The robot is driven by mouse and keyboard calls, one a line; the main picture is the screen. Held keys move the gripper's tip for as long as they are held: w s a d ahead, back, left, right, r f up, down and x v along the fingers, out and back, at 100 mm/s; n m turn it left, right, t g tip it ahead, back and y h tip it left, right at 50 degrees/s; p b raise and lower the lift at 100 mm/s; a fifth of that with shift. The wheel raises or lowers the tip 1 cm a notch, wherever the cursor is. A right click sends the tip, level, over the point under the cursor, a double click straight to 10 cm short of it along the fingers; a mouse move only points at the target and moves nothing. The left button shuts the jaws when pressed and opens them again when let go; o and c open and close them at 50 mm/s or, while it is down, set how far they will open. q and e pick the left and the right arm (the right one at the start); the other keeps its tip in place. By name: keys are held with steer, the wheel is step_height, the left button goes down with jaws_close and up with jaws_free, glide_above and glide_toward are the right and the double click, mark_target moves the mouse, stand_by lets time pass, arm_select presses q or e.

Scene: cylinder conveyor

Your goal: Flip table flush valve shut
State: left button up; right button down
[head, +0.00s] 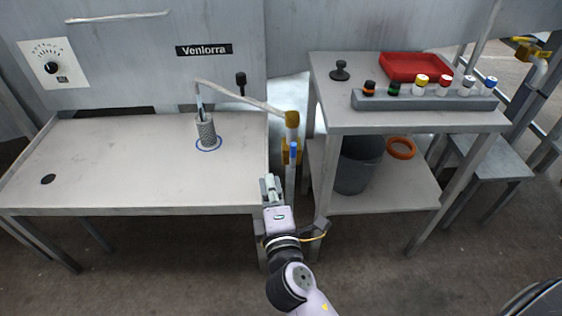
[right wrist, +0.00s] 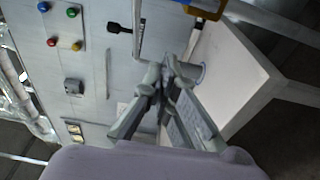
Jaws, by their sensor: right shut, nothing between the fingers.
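The table flush valve (head: 284,157) is a brass-yellow fitting on a vertical pipe at the right edge of the left table. Its small blue lever (head: 294,150) stands roughly upright along the pipe. In the right wrist view, a yellow and blue part of the valve (right wrist: 205,11) shows at the top edge, cut off. My right gripper (head: 269,180) is shut and empty, just below and left of the valve, apart from the lever. Its closed fingers also show in the right wrist view (right wrist: 156,78). My left gripper is not in view.
A thin pipe (head: 240,96) runs from the valve pipe to a mesh cylinder (head: 206,134) on the left table (head: 110,160). A shelf stand (head: 420,122) with a red tray (head: 405,66) and capped vials is close on the right. A grey bucket (head: 355,172) stands below.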

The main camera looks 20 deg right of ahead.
mark_target(293, 155)
steer(key=shift+w, duration=0.15)
steer(key=w+d, duration=0.2)
steer(key=w, duration=0.8)
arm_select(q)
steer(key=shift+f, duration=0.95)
arm_select(e)
steer(key=s+d, duration=0.2)
steer(key=d, duration=0.1)
steer(key=shift+s, duration=0.1)
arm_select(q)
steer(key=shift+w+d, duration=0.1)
arm_select(e)
steer(key=shift+f, duration=0.1)
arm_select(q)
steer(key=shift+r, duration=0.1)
